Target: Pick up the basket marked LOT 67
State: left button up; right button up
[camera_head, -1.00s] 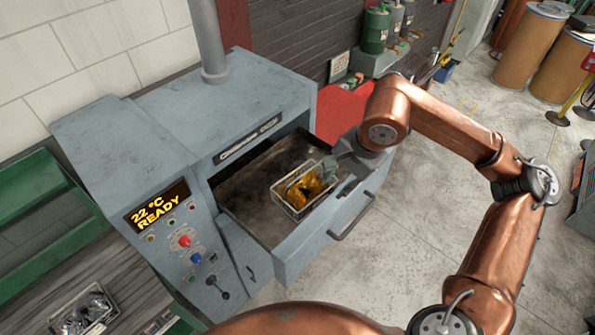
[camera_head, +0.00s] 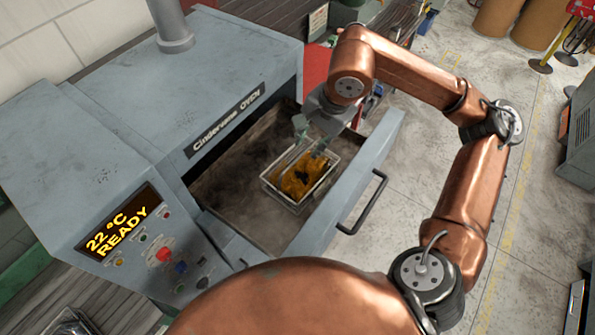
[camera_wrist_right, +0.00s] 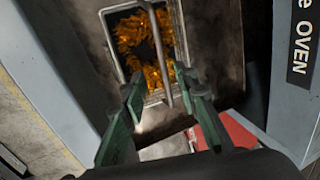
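A wire basket (camera_head: 290,205) holding orange-yellow pieces sits in the open oven drawer (camera_head: 240,215). No LOT 67 marking can be read on it. My right gripper (camera_head: 309,145) is over the basket's far end, pointing down. In the right wrist view, its two green fingers (camera_wrist_right: 160,90) are apart, and the basket's thin handle bar (camera_wrist_right: 157,45) runs between their tips. I cannot tell whether either finger touches the bar. The basket rim (camera_wrist_right: 183,35) shows beyond the fingers. My left gripper is not in view.
The grey oven (camera_head: 200,85) stands over the drawer's back part; its display reads 22 °C READY. The drawer front with its black handle (camera_head: 365,205) is close to the basket. Another metal basket (camera_head: 72,324) is partly visible at bottom left. Open floor lies to the right.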

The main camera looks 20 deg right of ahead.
aim_at(302, 154)
jog(key=p+x, duration=0.1)
jog(key=x, duration=0.2)
jog(key=p+x, duration=0.1)
jog(key=x, duration=0.2)
jog(key=shift+w+f, duration=0.3)
jog(key=shift+w, duration=0.05)
jog(key=shift+w+a+f, duration=0.1)
jog(key=shift+f, duration=0.4)
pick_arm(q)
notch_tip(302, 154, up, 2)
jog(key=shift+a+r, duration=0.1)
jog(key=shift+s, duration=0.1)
pick_arm(e)
jog(key=shift+c, duration=0.7)
grip_shut()
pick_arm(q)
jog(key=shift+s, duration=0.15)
